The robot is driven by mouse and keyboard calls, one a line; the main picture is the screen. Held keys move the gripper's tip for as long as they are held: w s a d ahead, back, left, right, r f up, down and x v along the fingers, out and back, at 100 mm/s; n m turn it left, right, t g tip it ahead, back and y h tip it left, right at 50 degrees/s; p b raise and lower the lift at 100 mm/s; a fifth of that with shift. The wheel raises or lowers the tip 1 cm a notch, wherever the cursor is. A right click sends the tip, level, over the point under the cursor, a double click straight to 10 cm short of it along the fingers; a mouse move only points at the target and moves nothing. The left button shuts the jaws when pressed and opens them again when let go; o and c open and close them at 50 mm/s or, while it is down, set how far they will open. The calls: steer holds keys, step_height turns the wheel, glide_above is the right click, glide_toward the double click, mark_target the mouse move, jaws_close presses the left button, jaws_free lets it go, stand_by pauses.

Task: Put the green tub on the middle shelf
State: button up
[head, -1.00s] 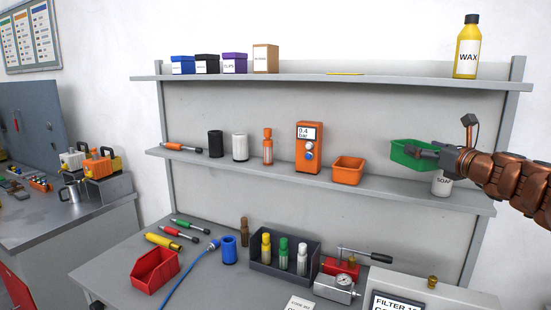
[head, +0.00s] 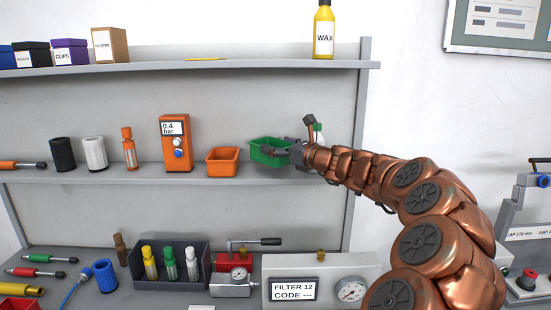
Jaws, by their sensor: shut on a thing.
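The green tub (head: 268,152) is an open-topped bin, upright and roughly level, over the right part of the middle shelf (head: 110,178). My gripper (head: 285,151) comes from the right and is shut on the tub's right side. The tub's base appears close to the shelf surface, but I cannot tell whether it touches. An orange tub (head: 223,163) stands on the shelf just left of it, with a small gap between them. A white bottle with a green top (head: 318,132) stands behind my gripper, its lower part hidden.
An orange pressure gauge unit (head: 176,145), an orange-capped bottle (head: 129,150) and white and black cylinders line the shelf further left. The top shelf overhead holds boxes and a yellow WAX bottle (head: 324,32). The bench below carries a filter tester (head: 320,277) and a bottle rack.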

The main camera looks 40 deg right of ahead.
mark_target(277, 158)
steer(key=shift+f, duration=1.85)
steer(key=shift+f, duration=0.1)
steer(key=o, duration=1)
steer(key=shift+c, duration=0.2)
steer(key=s+d+b, duration=0.1)
steer(key=s+b, duration=0.1)
steer(key=s, duration=1)
steer(key=shift+d, duration=0.3)
